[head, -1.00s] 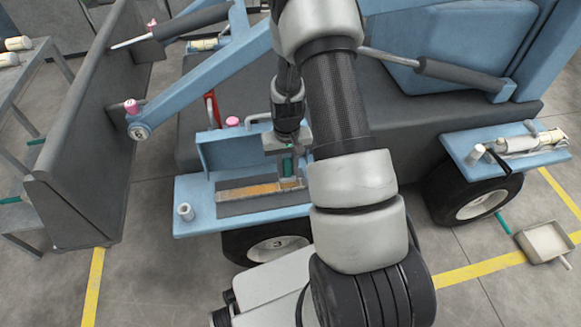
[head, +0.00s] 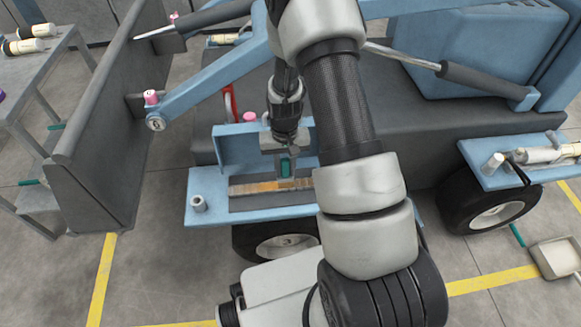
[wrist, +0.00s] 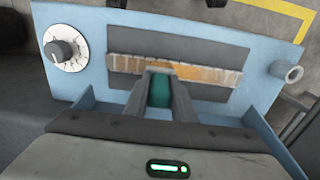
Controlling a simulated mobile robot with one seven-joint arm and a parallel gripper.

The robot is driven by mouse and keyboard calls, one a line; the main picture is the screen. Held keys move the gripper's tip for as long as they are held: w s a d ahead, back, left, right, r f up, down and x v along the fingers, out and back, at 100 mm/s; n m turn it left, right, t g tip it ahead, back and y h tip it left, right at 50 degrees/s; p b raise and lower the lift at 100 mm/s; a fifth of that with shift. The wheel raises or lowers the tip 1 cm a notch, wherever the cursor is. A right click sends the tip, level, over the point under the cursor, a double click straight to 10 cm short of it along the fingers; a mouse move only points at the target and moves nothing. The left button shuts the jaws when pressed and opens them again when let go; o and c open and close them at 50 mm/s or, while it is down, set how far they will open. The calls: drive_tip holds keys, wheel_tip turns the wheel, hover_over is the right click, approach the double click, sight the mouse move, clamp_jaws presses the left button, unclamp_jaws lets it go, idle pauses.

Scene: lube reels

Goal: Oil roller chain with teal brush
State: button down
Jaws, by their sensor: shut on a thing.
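The roller chain (head: 250,188) lies as a straight strip on a dark pad on the blue shelf of the vehicle. It looks partly orange-brown and partly grey. It also shows in the wrist view (wrist: 205,75), running left to right. My gripper (head: 286,168) points down over the chain's right part and is shut on the teal brush (wrist: 159,90). The brush's teal handle shows between the fingers.
A white dial (wrist: 68,48) and a metal peg (wrist: 285,71) stand at opposite ends of the blue shelf (head: 205,218). A raised blue wall backs the shelf. A grey bench-like panel (head: 95,160) stands left. A grey tray (head: 560,257) lies on the floor right.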

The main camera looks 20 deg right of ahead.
drive_tip(key=shift+w+a, duration=0.2)
drive_tip(key=shift+a, duration=0.9)
drive_tip(key=shift+w+a, duration=0.25)
drive_tip(key=shift+a, duration=0.85)
drive_tip(key=shift+w+a, duration=0.2)
drive_tip(key=shift+a, duration=0.9)
drive_tip(key=shift+a, duration=0.15)
drive_tip(key=shift+w+a+f, duration=0.1)
drive_tip(key=shift+w+a, duration=0.05)
drive_tip(key=shift+a, duration=0.55)
drive_tip(key=shift+w+a, duration=0.1)
drive_tip(key=shift+a, duration=0.55)
drive_tip(key=shift+a, duration=0.15)
drive_tip(key=shift+w+a+b, duration=0.1)
drive_tip(key=shift+w+a, duration=0.1)
drive_tip(key=shift+a, duration=0.7)
drive_tip(key=shift+w+a+b, duration=0.1)
drive_tip(key=shift+w+a, duration=0.1)
drive_tip(key=shift+a, duration=0.75)
drive_tip(key=shift+w+a+b, duration=0.1)
drive_tip(key=shift+w+a, duration=0.1)
drive_tip(key=shift+a, duration=0.7)
wheel_tip(320, 180, up, 7)
drive_tip(key=p, duration=0.4)
drive_tip(key=shift+p, duration=0.3)
